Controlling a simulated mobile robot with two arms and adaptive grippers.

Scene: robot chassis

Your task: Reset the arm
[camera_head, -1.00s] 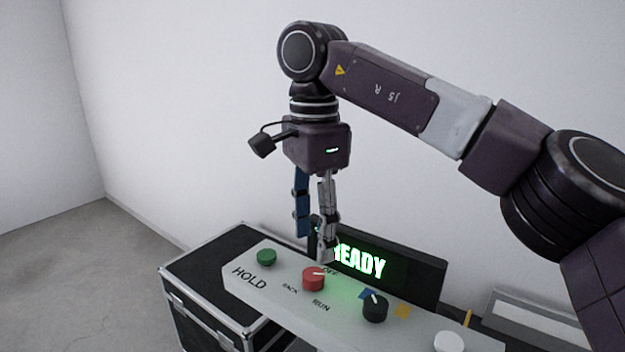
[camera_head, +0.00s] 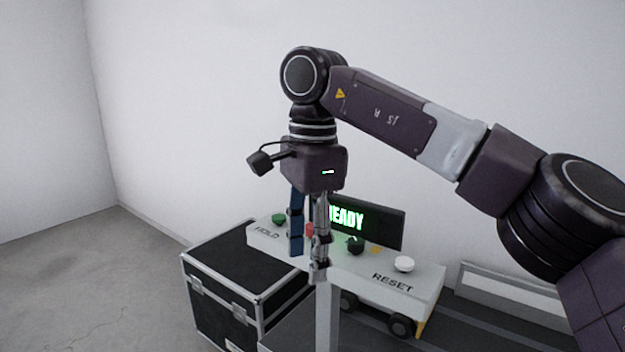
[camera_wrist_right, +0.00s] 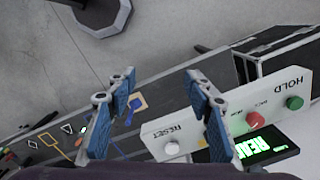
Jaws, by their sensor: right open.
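My right gripper (camera_head: 307,265) points down and is open and empty in front of the white control panel (camera_head: 345,270). It also shows in the right wrist view (camera_wrist_right: 158,92), its blue-padded fingers apart. The panel carries a green button (camera_head: 278,219), a red knob (camera_head: 309,230) partly hidden by my fingers, a black knob (camera_head: 355,246) and a white button (camera_head: 404,263) above the word RESET. The white button (camera_wrist_right: 172,148) also shows in the right wrist view. A screen (camera_head: 385,224) behind the panel glows green with READY, its first letter partly covered. My left gripper is not in view.
A black case (camera_head: 222,292) with metal edges stands left of the panel. A light post (camera_head: 327,320) rises below my gripper. Black wheels (camera_head: 402,325) sit under the panel. A dark strip with coloured marks (camera_wrist_right: 60,105) shows in the right wrist view.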

